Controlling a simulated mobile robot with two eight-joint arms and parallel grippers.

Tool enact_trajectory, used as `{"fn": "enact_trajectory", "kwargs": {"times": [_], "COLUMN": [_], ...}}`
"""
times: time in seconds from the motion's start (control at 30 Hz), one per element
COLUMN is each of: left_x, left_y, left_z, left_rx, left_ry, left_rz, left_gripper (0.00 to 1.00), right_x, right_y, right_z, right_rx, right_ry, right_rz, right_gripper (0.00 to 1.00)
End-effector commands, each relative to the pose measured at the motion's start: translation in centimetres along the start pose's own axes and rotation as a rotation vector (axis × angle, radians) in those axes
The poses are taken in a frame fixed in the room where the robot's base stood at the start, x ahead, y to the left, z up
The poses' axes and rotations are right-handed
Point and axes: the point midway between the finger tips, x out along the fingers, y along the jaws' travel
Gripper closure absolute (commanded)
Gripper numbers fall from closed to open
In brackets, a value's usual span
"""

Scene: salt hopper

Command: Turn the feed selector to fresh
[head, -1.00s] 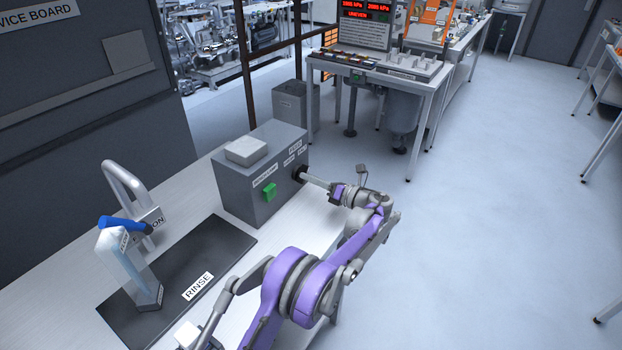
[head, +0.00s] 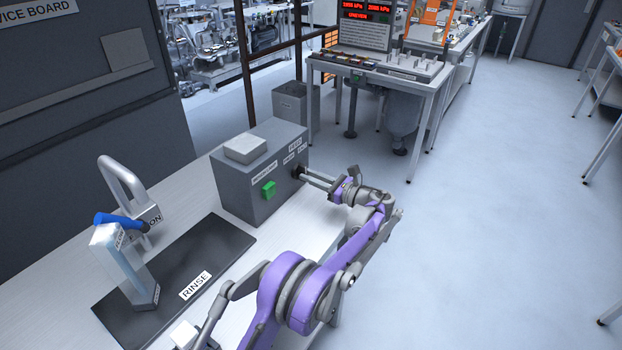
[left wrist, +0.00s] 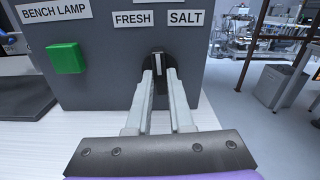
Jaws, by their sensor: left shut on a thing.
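The feed selector is a small dark round knob (left wrist: 160,64) with a light mark on the front of the grey box (head: 240,190). The FRESH label (left wrist: 133,19) is above it to the left and the SALT label (left wrist: 187,18) above it to the right. My left gripper (left wrist: 163,72) is shut on the knob, one finger on each side of its raised bar. The bar looks close to upright; the fingers partly hide it. In the head view my left gripper (head: 306,174) reaches the box from the right. My right gripper is not in view.
A green bench lamp switch (left wrist: 66,58) sits left of the selector. On the bench (head: 285,235) are a dark RINSE mat (head: 215,260) and a tap with a blue lever (head: 122,221). Open floor (head: 480,230) lies to the right.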

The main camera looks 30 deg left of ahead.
Motion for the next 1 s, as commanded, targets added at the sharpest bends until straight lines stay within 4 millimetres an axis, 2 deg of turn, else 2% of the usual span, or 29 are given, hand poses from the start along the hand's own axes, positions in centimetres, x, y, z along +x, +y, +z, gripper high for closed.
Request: {"fn": "enact_trajectory", "kwargs": {"times": [0.5,1.0], "left_x": [-0.03,-0.03], "left_y": [0.05,0.06], "left_z": [0.00,0.01], "left_rx": [-0.415,-0.553], "left_ry": [-0.001,-0.001], "left_rz": [0.000,0.000], "left_gripper": [1.00,1.00], "right_x": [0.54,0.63], "right_y": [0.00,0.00], "right_z": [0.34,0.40], "right_rx": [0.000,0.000], "right_ry": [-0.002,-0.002], "right_rz": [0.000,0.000], "right_gripper": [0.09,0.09]}}
